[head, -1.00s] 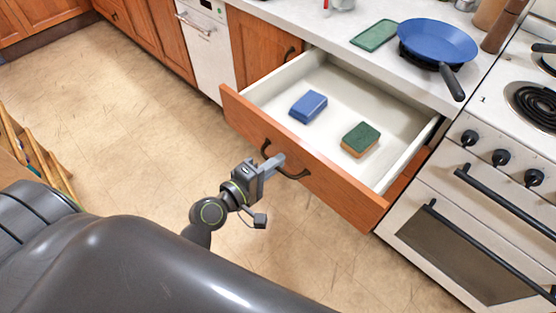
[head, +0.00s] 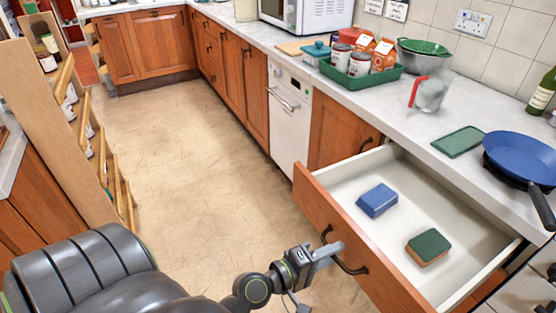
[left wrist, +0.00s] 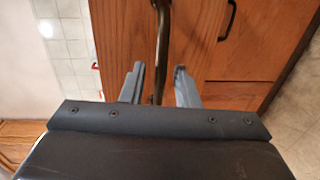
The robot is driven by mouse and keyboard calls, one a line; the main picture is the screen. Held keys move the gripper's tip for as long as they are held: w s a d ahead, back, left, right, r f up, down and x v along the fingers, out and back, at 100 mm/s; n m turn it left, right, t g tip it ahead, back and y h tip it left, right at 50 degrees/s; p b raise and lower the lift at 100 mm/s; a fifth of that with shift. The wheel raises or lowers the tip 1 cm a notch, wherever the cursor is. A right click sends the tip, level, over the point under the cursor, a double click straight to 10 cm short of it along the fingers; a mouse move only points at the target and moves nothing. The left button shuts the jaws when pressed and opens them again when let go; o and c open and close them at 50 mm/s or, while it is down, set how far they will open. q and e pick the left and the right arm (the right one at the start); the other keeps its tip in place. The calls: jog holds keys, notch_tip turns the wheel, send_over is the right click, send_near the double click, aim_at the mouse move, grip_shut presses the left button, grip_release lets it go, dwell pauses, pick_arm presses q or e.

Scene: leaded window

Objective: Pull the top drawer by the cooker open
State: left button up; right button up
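The top drawer (head: 372,243) by the cooker is pulled far out, with its pale inside showing. A blue sponge (head: 377,200) and a green-topped sponge (head: 428,247) lie in it. Its dark bow handle (head: 352,269) is on the wooden front. My left gripper (head: 332,250) is at the handle. In the left wrist view, the handle (left wrist: 162,45) runs between the two fingers (left wrist: 160,84), which stand apart with gaps beside it. My right gripper is not in view.
The counter above holds a blue pan (head: 520,158), a green mat (head: 459,141), a glass jug (head: 431,92) and a green tray (head: 360,80) of tins and cartons. A wooden shelf rack (head: 70,100) stands at left. The floor (head: 190,170) between is clear.

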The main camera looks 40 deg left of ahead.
pick_arm(q)
jog(key=b+v, duration=0.5)
jog(key=v, duration=1.1)
jog(key=shift+s+b, duration=0.35)
jog(key=shift+s, duration=0.05)
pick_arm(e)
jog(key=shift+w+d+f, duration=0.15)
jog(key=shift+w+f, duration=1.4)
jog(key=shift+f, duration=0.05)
pick_arm(q)
jog(key=shift+a+r, duration=0.1)
